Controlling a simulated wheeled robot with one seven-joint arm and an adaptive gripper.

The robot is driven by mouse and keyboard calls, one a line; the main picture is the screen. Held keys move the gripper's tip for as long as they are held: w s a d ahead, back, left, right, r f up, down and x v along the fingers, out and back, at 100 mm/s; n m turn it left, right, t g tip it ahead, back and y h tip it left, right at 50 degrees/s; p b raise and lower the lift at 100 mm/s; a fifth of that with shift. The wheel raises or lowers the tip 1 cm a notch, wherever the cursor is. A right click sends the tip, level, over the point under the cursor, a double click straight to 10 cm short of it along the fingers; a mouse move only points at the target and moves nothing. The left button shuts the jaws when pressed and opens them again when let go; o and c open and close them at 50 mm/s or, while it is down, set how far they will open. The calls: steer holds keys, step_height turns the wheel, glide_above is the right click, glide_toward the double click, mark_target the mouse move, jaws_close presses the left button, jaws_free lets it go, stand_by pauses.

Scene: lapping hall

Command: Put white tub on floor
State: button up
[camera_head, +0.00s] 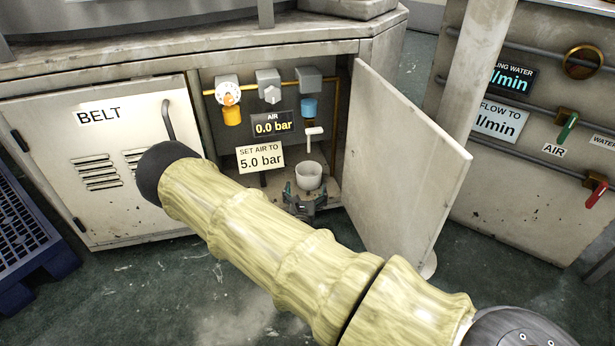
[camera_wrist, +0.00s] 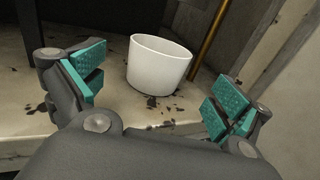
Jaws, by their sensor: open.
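The white tub (camera_head: 309,172) stands upright on the cabinet's bottom shelf, inside the open compartment, below the air fittings. In the wrist view the white tub (camera_wrist: 158,66) sits just beyond and between my gripper's fingers, apart from both. My gripper (camera_wrist: 156,92) is open and empty, its teal pads spread to either side of the tub. In the head view my gripper (camera_head: 306,197) is at the shelf's front edge, partly hidden behind my arm. The dark green floor (camera_head: 180,280) shows below the cabinet.
The cabinet door (camera_head: 408,160) hangs open to the right of the compartment. The closed belt door (camera_head: 100,165) is at left. A small white lever (camera_head: 314,132) hangs above the tub. A brass pipe (camera_wrist: 210,40) stands behind the tub. A blue pallet (camera_head: 25,235) lies at far left.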

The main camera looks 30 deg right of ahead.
steer(key=shift+p+v, duration=0.65)
steer(key=shift+v, duration=1.45)
